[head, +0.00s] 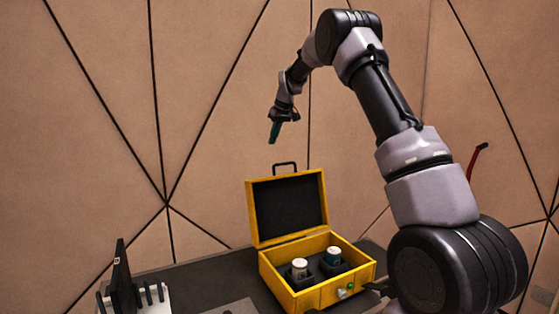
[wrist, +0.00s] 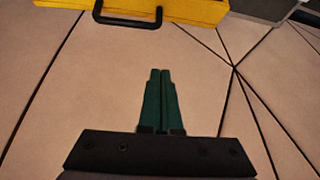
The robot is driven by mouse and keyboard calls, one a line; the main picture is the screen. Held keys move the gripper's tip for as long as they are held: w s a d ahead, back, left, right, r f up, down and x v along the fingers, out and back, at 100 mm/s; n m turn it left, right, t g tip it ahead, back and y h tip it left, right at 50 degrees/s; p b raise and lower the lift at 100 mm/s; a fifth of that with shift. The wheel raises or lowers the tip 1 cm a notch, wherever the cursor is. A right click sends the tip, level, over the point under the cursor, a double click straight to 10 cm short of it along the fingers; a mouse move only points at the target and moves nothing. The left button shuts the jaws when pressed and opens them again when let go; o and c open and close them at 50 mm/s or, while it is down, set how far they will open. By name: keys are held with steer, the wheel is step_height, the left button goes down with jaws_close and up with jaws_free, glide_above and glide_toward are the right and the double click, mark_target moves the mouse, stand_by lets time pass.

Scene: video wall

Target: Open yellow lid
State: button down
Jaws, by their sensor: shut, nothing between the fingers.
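A yellow case stands on the dark table, and its yellow lid (head: 287,207) is raised upright at the back, with a dark inner panel facing me. A black handle (head: 285,167) sits on the lid's top edge. In the wrist view the lid's yellow edge (wrist: 190,9) and the handle (wrist: 128,20) show at the top. The case body (head: 312,296) holds two white-topped containers (head: 299,267) (head: 333,255) in dark inserts. My gripper (head: 273,139) is above the lid and apart from it, green fingers pointing down. In the wrist view its fingers (wrist: 160,72) are together and empty.
A black upright device (head: 122,280) and a white holder (head: 151,300) stand at the table's left. The dark table (head: 205,283) has free room left of the case. A panelled wall (head: 215,130) rises behind.

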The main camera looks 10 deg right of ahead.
steer(key=shift+w+a+f+n, duration=0.15)
steer(key=shift+f+n, duration=0.25)
steer(key=shift+f, duration=1.1)
steer(key=shift+w+d+f+n, duration=0.15)
steer(key=shift+f+n, duration=0.25)
steer(key=shift+f, duration=1.15)
steer(key=shift+w+a+f+n, duration=0.15)
steer(key=shift+f+n, duration=0.25)
steer(key=shift+f, duration=1.1)
